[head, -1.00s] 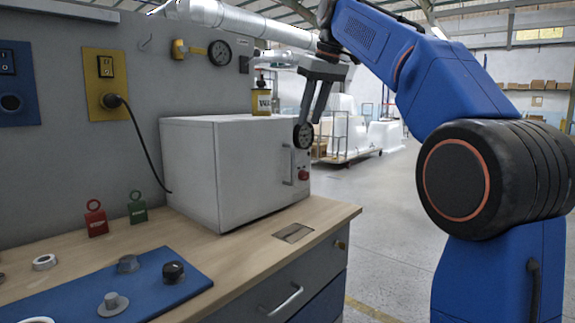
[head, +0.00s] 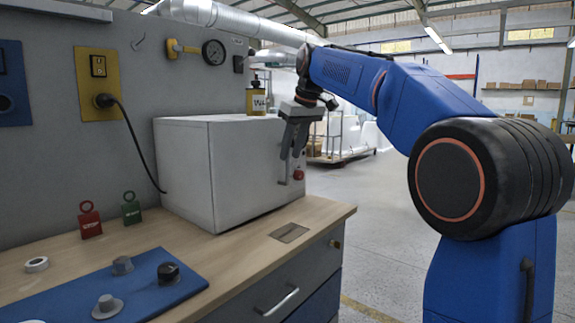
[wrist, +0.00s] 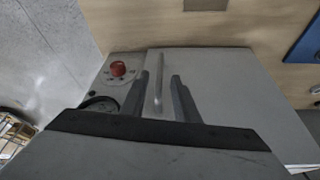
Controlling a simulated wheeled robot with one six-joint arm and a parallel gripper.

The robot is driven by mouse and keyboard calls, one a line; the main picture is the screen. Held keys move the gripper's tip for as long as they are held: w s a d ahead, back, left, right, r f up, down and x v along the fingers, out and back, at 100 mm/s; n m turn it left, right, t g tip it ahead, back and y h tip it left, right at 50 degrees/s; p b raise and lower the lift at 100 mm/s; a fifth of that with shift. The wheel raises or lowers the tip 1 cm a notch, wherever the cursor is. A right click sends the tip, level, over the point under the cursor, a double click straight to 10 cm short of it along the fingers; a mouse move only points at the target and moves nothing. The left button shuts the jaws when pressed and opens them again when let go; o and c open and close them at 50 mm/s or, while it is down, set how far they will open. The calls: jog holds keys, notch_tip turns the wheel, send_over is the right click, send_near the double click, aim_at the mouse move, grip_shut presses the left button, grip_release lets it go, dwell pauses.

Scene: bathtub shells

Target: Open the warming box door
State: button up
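The warming box (head: 185,170) is a white-grey box on the wooden bench, its door face turned to the right. The door is shut. Its upright bar handle (wrist: 158,90) shows in the wrist view between my two fingers. My gripper (head: 291,156) is open, in front of the door face, with its fingers pointing down toward the handle. In the wrist view my gripper (wrist: 160,92) has a finger on each side of the handle, with gaps. Whether the fingertips reach as deep as the bar is hard to tell. A red knob (wrist: 118,68) is beside the handle.
A black cord runs from a yellow wall socket (head: 97,85) behind the box. Open floor lies to the right.

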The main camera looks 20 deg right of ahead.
aim_at(287, 180)
jog(key=shift+x, duration=2.6)
jog(key=shift+c, duration=0.3)
grip_shut()
